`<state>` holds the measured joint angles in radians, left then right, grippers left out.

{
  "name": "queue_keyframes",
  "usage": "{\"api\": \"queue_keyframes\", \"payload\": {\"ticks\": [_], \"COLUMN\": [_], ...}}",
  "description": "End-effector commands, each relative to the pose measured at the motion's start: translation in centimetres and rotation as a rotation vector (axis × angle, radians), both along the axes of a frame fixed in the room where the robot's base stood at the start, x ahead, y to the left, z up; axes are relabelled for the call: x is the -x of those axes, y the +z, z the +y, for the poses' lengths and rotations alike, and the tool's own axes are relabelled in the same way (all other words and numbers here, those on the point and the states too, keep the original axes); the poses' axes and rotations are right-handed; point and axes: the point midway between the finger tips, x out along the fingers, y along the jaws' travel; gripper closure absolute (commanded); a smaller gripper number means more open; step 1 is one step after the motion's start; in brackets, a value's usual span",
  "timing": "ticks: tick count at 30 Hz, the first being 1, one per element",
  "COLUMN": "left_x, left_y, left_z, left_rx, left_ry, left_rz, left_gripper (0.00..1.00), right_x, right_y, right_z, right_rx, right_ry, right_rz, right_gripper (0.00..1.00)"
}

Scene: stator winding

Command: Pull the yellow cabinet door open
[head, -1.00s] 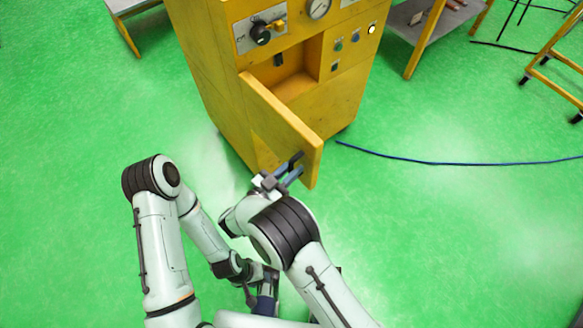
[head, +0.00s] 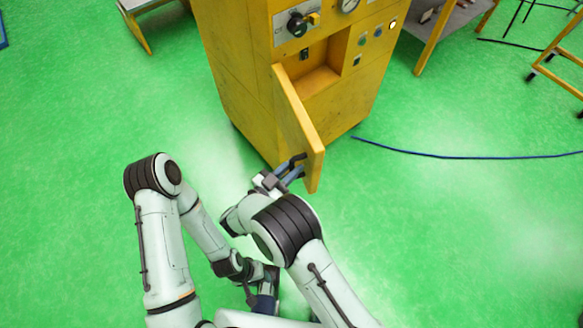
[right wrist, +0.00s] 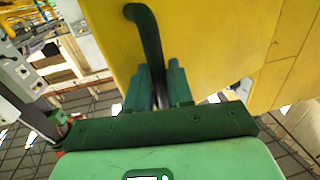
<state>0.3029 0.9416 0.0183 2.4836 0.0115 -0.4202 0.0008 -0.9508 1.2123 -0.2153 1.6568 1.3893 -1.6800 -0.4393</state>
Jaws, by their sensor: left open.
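The yellow cabinet (head: 240,85) stands in the upper middle of the head view. Its door (head: 299,130) stands wide open toward me, and the compartment (head: 318,78) behind it is exposed. My right gripper (head: 290,172) is at the lower free end of the door. In the right wrist view, its fingers (right wrist: 160,90) are closed on both sides of the dark curved door handle (right wrist: 145,28), against the yellow panel. My left gripper (head: 264,295) is low in the head view, away from the door, open and partly hidden by my arms.
A dark blue cable (head: 450,156) lies on the green floor to the right of the cabinet. A grey-topped table (head: 440,25) stands behind at the right, and a yellow frame on casters (head: 555,72) stands at far right. The floor left of the cabinet is clear.

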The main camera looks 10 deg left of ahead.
Motion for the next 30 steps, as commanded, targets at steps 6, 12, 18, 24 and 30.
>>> {"api": "queue_keyframes", "payload": {"ticks": [6, 12, 18, 24, 30], "left_x": [0.01, 0.01, 0.01, 0.01, 0.0], "left_y": [0.02, 0.02, 0.03, 0.03, 0.03], "left_z": [-0.02, -0.02, -0.02, -0.02, -0.01], "left_rx": [0.0, 0.0, 0.0, 0.0, 0.0], "left_ry": [0.0, 0.0, 0.0, 0.0, 0.0], "left_rz": [0.001, 0.001, 0.001, 0.001, 0.0], "left_gripper": [0.57, 0.57, 0.57, 0.57, 0.57], "right_x": [-0.32, -0.38, -0.41, -0.38, -0.28], "right_y": [0.09, 0.12, 0.16, 0.17, 0.1], "right_z": [0.17, 0.17, 0.17, 0.12, 0.08], "right_rx": [-0.001, -0.002, -0.002, -0.002, -0.002], "right_ry": [0.007, 0.007, 0.006, 0.004, 0.002], "right_rz": [-0.002, -0.003, -0.004, -0.004, -0.003], "right_gripper": [1.0, 1.0, 1.0, 0.61, 0.61]}}
